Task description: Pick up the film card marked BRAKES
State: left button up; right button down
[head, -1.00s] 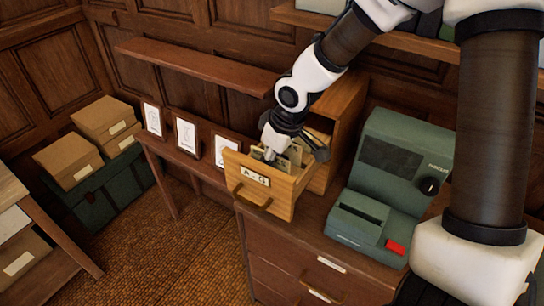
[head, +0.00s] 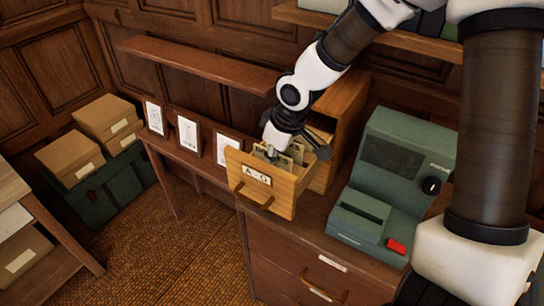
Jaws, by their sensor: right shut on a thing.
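My right gripper (head: 272,156) reaches down into an open wooden card drawer (head: 262,185) labelled with letters that look like A-G. Several upright cards (head: 297,152) with tabs stand in the drawer, too small to read. The gripper is shut on a card at the near left part of the drawer. The held card is mostly hidden by the fingers and drawer front, so I cannot tell whether it is the one marked BRAKES. My left gripper is not in view.
A green reader machine (head: 385,180) with a red button stands right of the drawer on a wooden cabinet (head: 290,250). The wooden card box (head: 345,110) is behind the drawer. Framed drawings (head: 188,135) stand to the left, below a shelf (head: 195,63). Cardboard boxes (head: 70,157) are far left.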

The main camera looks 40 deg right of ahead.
jog(key=shift+r+p, duration=3.45)
jog(key=shift+r, duration=0.4)
notch_tip(320, 180, up, 2)
jog(key=shift+r+p, duration=0.1)
jog(key=shift+p, duration=0.2)
jog(key=shift+w+v, duration=0.2)
jog(key=shift+v, duration=1)
